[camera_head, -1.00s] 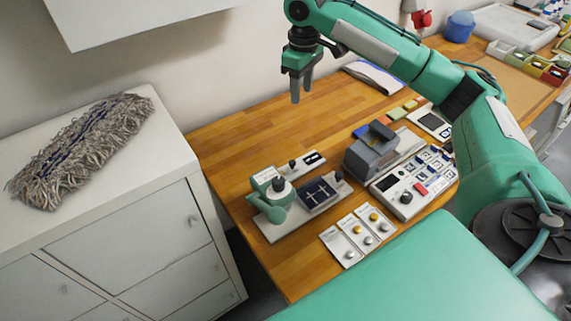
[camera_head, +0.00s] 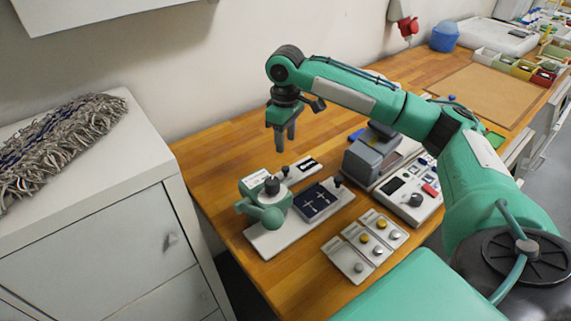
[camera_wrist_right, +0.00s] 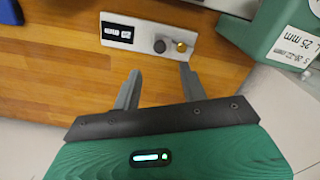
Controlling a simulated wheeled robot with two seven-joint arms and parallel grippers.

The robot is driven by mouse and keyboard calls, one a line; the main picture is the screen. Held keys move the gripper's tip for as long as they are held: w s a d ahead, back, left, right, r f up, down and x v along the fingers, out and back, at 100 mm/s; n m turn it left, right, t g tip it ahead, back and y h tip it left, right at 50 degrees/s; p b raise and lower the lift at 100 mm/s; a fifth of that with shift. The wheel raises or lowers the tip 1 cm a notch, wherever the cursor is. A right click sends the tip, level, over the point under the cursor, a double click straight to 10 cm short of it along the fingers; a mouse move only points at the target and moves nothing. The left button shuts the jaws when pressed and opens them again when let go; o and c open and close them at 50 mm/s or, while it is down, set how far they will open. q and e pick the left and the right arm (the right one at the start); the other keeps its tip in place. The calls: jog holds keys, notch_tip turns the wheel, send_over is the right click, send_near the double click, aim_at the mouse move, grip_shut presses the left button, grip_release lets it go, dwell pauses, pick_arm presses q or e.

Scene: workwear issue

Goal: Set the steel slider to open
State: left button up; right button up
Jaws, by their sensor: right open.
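A small white plate (camera_wrist_right: 117,30) with a dark lettered window lies on the wooden table in the right wrist view. On it are a grey, steel-looking round knob (camera_wrist_right: 160,46) and a brass-coloured one (camera_wrist_right: 180,46). I cannot read the lettering, so the slider's setting is unclear. In the head view this plate (camera_head: 299,172) lies behind the green hand press (camera_head: 265,200). My right gripper (camera_head: 285,143) hangs above the plate, fingers down. In the wrist view its open, empty fingers (camera_wrist_right: 160,72) point towards the knobs, apart from them. My left gripper is out of view.
The green press stands close by on a white base with a dark blue pad (camera_head: 316,203). Small plates with yellow and grey knobs (camera_head: 348,260) lie in front. A grey machine (camera_head: 370,158) and a control panel (camera_head: 420,207) stand to the right. Bare wood lies behind.

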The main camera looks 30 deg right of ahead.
aim_at(286, 168)
notch_tip(286, 168, down, 10)
jog(key=shift+r+p, duration=0.25)
jog(key=shift+p, duration=0.15)
grip_shut()
